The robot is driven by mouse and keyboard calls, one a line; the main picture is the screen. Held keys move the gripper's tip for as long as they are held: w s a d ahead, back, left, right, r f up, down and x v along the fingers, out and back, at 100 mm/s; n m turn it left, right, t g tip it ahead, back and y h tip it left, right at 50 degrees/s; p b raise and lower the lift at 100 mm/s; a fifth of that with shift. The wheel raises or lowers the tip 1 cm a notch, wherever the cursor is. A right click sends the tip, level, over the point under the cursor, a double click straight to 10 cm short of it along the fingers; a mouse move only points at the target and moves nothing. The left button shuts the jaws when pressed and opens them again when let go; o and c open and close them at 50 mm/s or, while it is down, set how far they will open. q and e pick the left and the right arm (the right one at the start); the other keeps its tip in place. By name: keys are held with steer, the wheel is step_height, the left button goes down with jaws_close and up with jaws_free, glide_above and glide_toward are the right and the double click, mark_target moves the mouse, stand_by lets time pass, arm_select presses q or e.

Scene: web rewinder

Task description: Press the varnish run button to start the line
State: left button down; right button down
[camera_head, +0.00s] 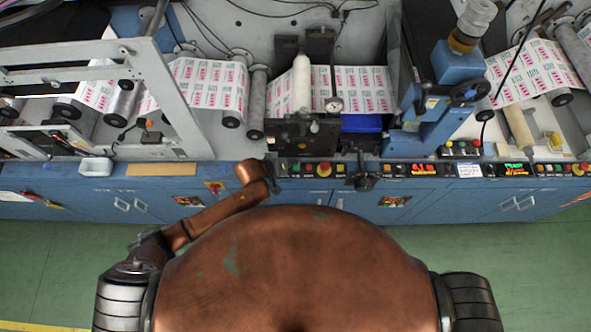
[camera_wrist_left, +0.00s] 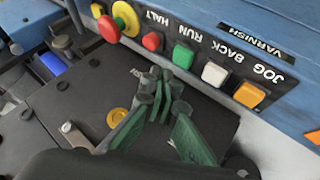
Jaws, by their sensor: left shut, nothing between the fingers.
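The varnish control strip (camera_wrist_left: 272,70) shows upside down in the left wrist view, with labels HALT, RUN, BACK and JOG. The green run button (camera_wrist_left: 183,56) sits between the red halt button (camera_wrist_left: 152,41) and the white back button (camera_wrist_left: 215,74). The orange jog button (camera_wrist_left: 249,95) is at the end. My left gripper (camera_wrist_left: 160,82) is shut and empty, its tips just below the red and green buttons in that picture; I cannot tell any contact. In the head view the left gripper (camera_head: 272,176) is at the strip's left end. My right gripper is out of view.
A red mushroom stop (camera_wrist_left: 125,16) on a yellow base is beside the halt button; it also shows in the head view (camera_head: 323,169). A dark fitting (camera_head: 363,181) sticks out right of the strip. Blue cabinets (camera_head: 430,206) run along the front, with green floor below.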

arm_select(q)
steer(key=shift+f, duration=0.55)
stand_by(0.4)
steer(key=shift+f, duration=0.15)
stand_by(0.6)
steer(key=shift+f, duration=0.25)
